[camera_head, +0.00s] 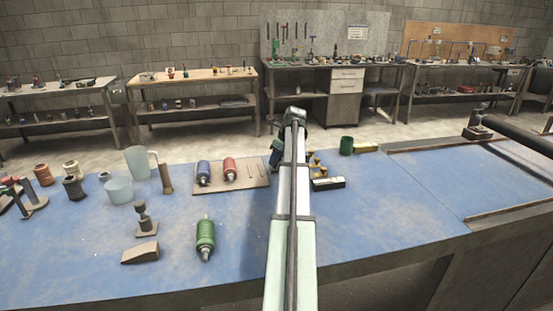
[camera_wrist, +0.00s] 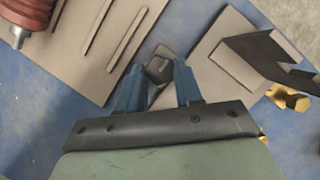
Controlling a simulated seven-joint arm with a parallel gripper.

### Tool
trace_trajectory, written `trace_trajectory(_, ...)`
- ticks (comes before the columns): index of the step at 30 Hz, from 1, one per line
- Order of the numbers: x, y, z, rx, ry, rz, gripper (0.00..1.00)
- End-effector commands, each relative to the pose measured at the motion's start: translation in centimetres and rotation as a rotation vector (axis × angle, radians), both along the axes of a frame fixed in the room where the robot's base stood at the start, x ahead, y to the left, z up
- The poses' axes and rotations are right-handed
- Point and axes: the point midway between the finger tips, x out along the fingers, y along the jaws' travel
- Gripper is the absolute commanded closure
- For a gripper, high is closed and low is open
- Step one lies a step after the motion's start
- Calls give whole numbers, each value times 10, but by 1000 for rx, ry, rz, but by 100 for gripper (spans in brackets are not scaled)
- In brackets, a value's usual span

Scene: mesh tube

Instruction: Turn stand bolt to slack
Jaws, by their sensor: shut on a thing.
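In the wrist view, my gripper (camera_wrist: 158,75) has its two blue fingers on either side of a small dark grey block-shaped head (camera_wrist: 160,64), which I take to be the stand bolt. The fingers are shut on it. Its lower part is hidden by the fingers, so I cannot tell how far it is turned. A tan plate (camera_wrist: 232,78) lies beside it. In the head view, my arm covers the bolt, and my fingertips cannot be made out there.
A tan slotted board (camera_head: 244,183) holds a blue tube (camera_head: 203,172) and a red tube (camera_head: 230,169). A dark angled bracket (camera_wrist: 262,55) and yellow nuts (camera_wrist: 289,99) are close on the right. A green tube (camera_head: 205,240) lies in front. The blue mat (camera_head: 385,215) is clear at right.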

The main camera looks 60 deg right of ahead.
Motion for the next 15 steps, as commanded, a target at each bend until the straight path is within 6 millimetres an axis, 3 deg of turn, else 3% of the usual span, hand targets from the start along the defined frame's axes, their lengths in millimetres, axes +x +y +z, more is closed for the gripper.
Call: trace_trajectory(15,0,-3,0,2,-1,116,96)
